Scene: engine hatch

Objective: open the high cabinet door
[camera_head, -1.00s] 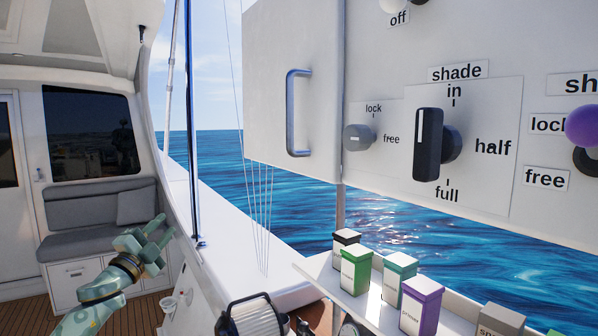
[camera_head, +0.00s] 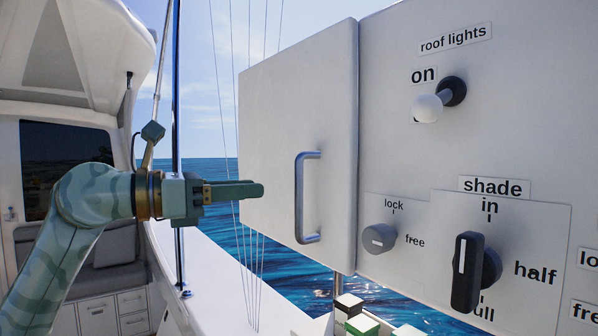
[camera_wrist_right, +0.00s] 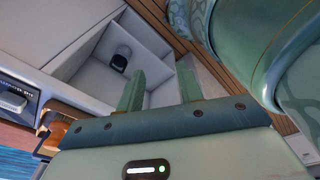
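The white high cabinet door (camera_head: 280,110) fills the middle of the head view, at the left of the white panel. It looks shut. A metal bar handle (camera_head: 300,198) stands upright near its right edge. My left gripper (camera_head: 258,190) points right, level with the handle and left of it in the picture, with nothing held. Its fingers overlap edge-on, so their opening is unclear. My right gripper (camera_wrist_right: 160,88) shows in the right wrist view with its fingers apart and nothing between them, over a light compartmented box.
Right of the door are a grey lock/free knob (camera_head: 379,238), a black shade knob (camera_head: 467,272) and a white-tipped roof lights switch (camera_head: 428,107). Small boxes (camera_head: 362,325) stand below the panel. A pole (camera_head: 177,130) and thin lines rise behind my left arm.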

